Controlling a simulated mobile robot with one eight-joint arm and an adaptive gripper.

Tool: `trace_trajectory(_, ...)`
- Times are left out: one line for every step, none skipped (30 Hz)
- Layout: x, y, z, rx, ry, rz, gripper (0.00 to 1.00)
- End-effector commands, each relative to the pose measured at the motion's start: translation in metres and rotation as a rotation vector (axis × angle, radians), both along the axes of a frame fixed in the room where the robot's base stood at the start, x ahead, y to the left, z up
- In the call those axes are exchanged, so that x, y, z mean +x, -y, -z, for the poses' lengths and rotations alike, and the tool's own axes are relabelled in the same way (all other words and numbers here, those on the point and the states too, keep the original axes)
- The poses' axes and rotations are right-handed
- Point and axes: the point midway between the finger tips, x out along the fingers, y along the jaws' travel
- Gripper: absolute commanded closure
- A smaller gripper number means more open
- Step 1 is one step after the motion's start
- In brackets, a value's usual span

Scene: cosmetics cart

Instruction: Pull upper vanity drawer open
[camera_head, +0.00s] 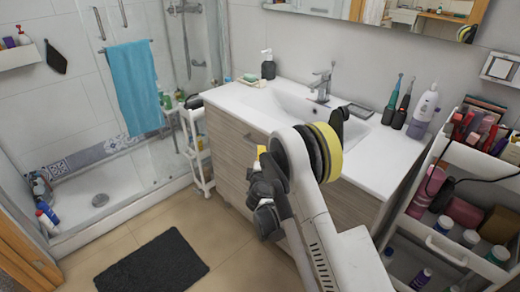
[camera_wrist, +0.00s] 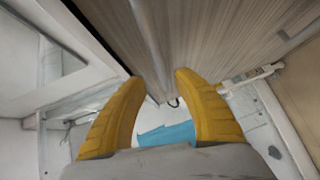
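The white-topped vanity has wood-grain fronts. Its upper drawer front (camera_head: 228,132) looks flush with the cabinet in the head view. Part of the drawer's handle (camera_head: 250,137) shows just above my gripper (camera_head: 262,158). In the wrist view, wood-grain fronts (camera_wrist: 220,40) fill the top, and a pale metal bar (camera_wrist: 150,45), apparently a handle, runs down toward the gap between my yellow fingertips (camera_wrist: 160,78). The fingers are spread apart, with nothing clearly held between them. My gripper is in front of the vanity; my arm hides the right part of the fronts.
A white shelf cart (camera_head: 440,245) with cosmetics stands right of the vanity. A narrow white rack (camera_head: 197,150) stands at its left. A dark mat (camera_head: 152,265) lies on the floor, and the tiled floor (camera_head: 225,265) before the vanity is clear.

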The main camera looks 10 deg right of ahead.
Motion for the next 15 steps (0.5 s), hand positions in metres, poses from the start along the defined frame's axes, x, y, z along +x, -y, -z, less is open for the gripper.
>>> trace_trajectory(0.010,0.002,0.006,0.001,0.000,0.001,0.64)
trace_trajectory(0.016,0.003,0.007,0.001,0.000,0.001,0.64)
trace_trajectory(0.023,0.004,0.008,0.001,0.000,0.001,0.64)
trace_trajectory(0.028,0.005,0.009,0.001,0.000,0.001,0.64)
trace_trajectory(0.033,0.006,0.009,0.001,0.000,0.001,0.64)
trace_trajectory(0.039,0.006,0.010,0.001,0.000,0.001,0.64)
trace_trajectory(0.042,0.007,0.010,0.001,0.000,0.001,0.64)
trace_trajectory(0.046,0.008,0.010,0.001,0.000,0.001,0.64)
trace_trajectory(0.049,0.008,0.010,0.001,0.000,0.001,0.64)
trace_trajectory(0.051,0.009,0.010,0.001,0.000,0.001,0.64)
trace_trajectory(0.053,0.009,0.010,0.001,0.000,0.001,0.64)
trace_trajectory(0.055,0.009,0.010,0.001,0.000,0.000,0.64)
trace_trajectory(0.055,0.009,0.010,0.001,0.000,0.000,0.64)
trace_trajectory(0.056,0.009,0.009,0.001,0.000,0.000,0.64)
trace_trajectory(0.056,0.009,0.009,0.001,0.000,0.000,0.64)
